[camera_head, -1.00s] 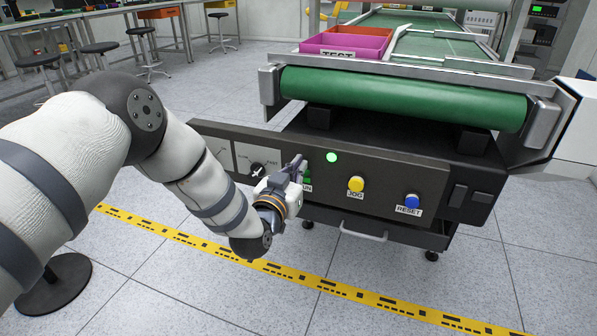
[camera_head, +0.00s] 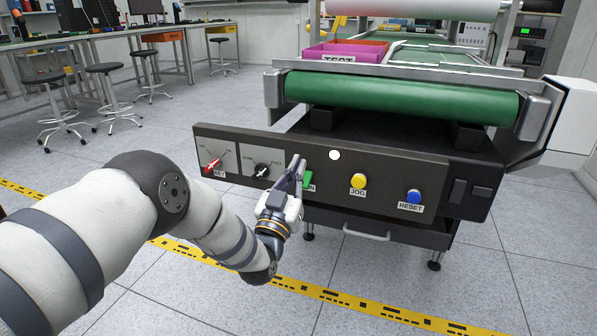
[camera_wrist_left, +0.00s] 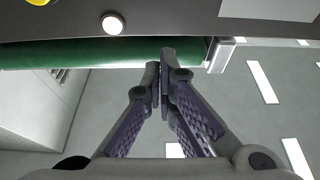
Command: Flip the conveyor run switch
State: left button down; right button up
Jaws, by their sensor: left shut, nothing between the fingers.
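The dark control panel (camera_head: 385,172) runs across the front of the conveyor. The green run switch (camera_head: 307,181) is on it, partly hidden behind my left gripper (camera_head: 297,165), as is its label. My left gripper is shut and empty, its fingertips in front of the panel just left of and above the switch's visible part. I cannot tell whether it touches the switch. A round lamp (camera_head: 334,155) above and right of the switch shows white. In the left wrist view the closed fingertips (camera_wrist_left: 161,72) point toward the panel, with the white lamp (camera_wrist_left: 112,24) up and left. My right gripper is not in view.
A yellow JOG button (camera_head: 358,181) and blue RESET button (camera_head: 413,196) sit to the right. A red key switch (camera_head: 212,165) and black speed knob (camera_head: 262,170) sit to the left. The green roller (camera_head: 400,96) is above the panel. Floor in front is clear, with yellow tape (camera_head: 385,314).

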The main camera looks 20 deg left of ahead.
pick_arm(q)
jog(key=s+f, duration=0.7)
jog(key=shift+f, duration=0.25)
jog(key=shift+w+a, duration=0.1)
